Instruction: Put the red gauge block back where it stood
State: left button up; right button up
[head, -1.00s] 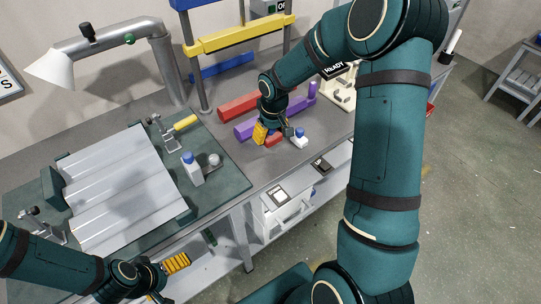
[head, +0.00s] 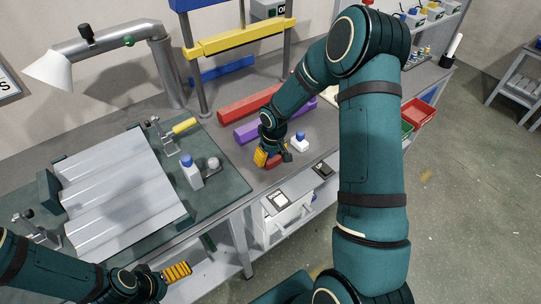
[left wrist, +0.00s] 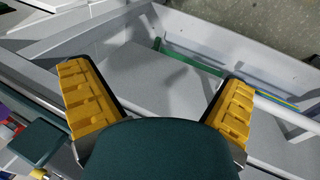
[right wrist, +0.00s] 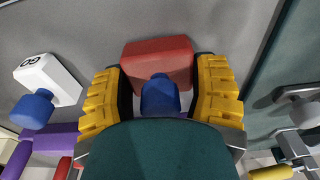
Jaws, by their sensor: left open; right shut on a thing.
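The red gauge block (head: 275,161) has a blue knob (right wrist: 160,96) and is held in my right gripper (head: 270,157). In the right wrist view, the yellow fingers are shut on either side of the knob, and the red body (right wrist: 158,59) shows beyond them. It is over the grey bench near its front edge; whether it touches the bench I cannot tell. A white block marked GO (right wrist: 47,79), also with a blue knob, stands just right of it in the head view (head: 300,143). My left gripper (left wrist: 162,98) is open and empty, low in front of the bench.
Purple (head: 247,132) and red (head: 245,104) bars lie behind my right gripper.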

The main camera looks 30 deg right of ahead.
jog(key=o, duration=1.2)
jog(key=shift+f, duration=0.15)
jog(key=shift+r, duration=0.3)
jog(key=r, duration=0.4)
jog(key=s+r+p, duration=0.1)
jog(key=r, duration=0.2)
jog(key=r+p, duration=0.1)
jog(key=r, duration=0.3)
jog(key=shift+s+r, duration=0.2)
jog(key=shift+r, duration=0.15)
